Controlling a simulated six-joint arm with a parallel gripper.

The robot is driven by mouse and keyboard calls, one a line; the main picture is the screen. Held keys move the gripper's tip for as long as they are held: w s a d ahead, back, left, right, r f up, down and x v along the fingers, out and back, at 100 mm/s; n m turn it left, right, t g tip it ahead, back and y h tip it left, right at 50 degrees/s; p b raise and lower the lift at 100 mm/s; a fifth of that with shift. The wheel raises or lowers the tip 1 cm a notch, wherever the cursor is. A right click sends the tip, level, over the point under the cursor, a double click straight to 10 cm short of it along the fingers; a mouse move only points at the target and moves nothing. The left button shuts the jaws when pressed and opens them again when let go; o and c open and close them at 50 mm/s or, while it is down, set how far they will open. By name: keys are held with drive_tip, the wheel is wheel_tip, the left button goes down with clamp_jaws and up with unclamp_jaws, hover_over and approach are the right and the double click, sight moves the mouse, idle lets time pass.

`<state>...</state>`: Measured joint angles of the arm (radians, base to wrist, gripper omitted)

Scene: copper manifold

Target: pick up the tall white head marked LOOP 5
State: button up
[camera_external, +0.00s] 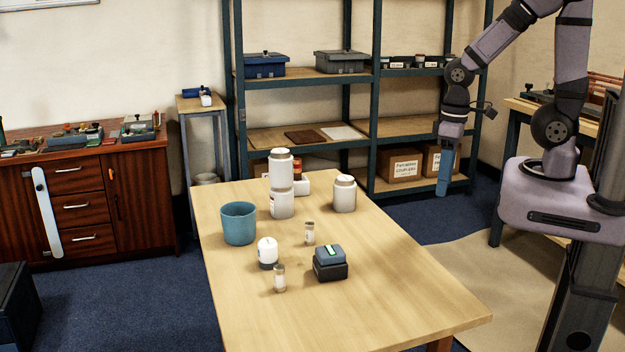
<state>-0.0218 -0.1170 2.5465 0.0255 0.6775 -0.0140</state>
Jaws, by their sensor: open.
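A white rounded head (267,248) with a dark lower part stands upright on the table, in front of the teal pot. It may be the LOOP 5 head, but no marking on it is readable. Two small pale cylinders with brownish tops stand near it, one to the right (309,234) and one in front (279,279); their labels are also too small to read. My gripper (443,187) hangs fingers down in the air, to the right of the table and well away from these things. It is open and holds nothing visible.
A shelf rack (375,130) stands behind.

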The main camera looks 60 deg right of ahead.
sight(276, 248)
drive_tip(key=w+a+f+t+y+b, duration=0.1)
drive_tip(key=w+a+f+t+b, duration=0.1)
drive_tip(key=w+a, duration=0.5)
drive_tip(key=w+a+f+t+b, duration=0.3)
drive_tip(key=w+a, duration=0.4)
drive_tip(key=a, duration=0.1)
drive_tip(key=w+a+f+n+t+y+b, duration=0.1)
drive_tip(key=w+a+f+t+b, duration=0.1)
drive_tip(key=w+a, duration=0.5)
drive_tip(key=shift+w+a+f+t+y+b, duration=0.2)
drive_tip(key=shift+w+f+t+y+b, duration=0.1)
drive_tip(key=shift+w+t+b, duration=0.4)
drive_tip(key=a+t, duration=0.1)
drive_tip(key=w+a+f+t+b, duration=0.1)
drive_tip(key=a, duration=0.1)
drive_tip(key=w+a+t+h+b, duration=0.1)
drive_tip(key=a, duration=0.1)
drive_tip(key=shift+a+f, duration=0.1)
drive_tip(key=shift+f, duration=0.25)
drive_tip(key=shift+s+a+f+m+t+h+b, duration=0.15)
drive_tip(key=shift+a+m+t+h+b, duration=0.15)
drive_tip(key=shift+a+t+h+b, duration=0.45)
drive_tip(key=shift+d+y, duration=0.25)
drive_tip(key=shift+d+p+x, duration=0.2)
drive_tip(key=shift+p+x, duration=0.4)
drive_tip(key=shift+x, duration=3.1)
drive_tip(key=c, duration=1.2)
